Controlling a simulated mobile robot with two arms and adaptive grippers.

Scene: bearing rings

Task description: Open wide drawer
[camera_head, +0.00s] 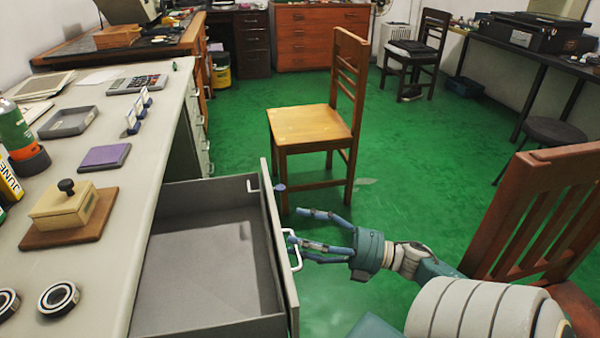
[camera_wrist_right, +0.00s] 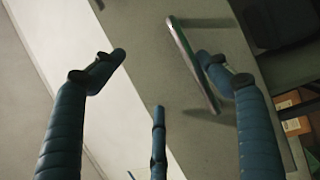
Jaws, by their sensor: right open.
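The wide drawer (camera_head: 205,262) stands pulled out from the grey desk, its grey inside open to view and bare. Its front panel (camera_head: 278,240) faces right and carries a pale bar handle (camera_head: 296,254). My right gripper (camera_head: 297,228), with blue fingers, is open at the outer side of this front, its fingers around the handle's far part. In the right wrist view the handle (camera_wrist_right: 193,62) lies between the spread fingers (camera_wrist_right: 160,68), close to the right finger; contact cannot be told. My left gripper is not in view.
The desk top (camera_head: 150,140) holds a wooden box (camera_head: 65,212), a purple block (camera_head: 103,157), a grey tray (camera_head: 68,122) and bearing rings (camera_head: 58,299). A wooden chair (camera_head: 312,124) stands beyond the drawer, another (camera_head: 530,215) at right. Green floor (camera_head: 400,200) between them is clear.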

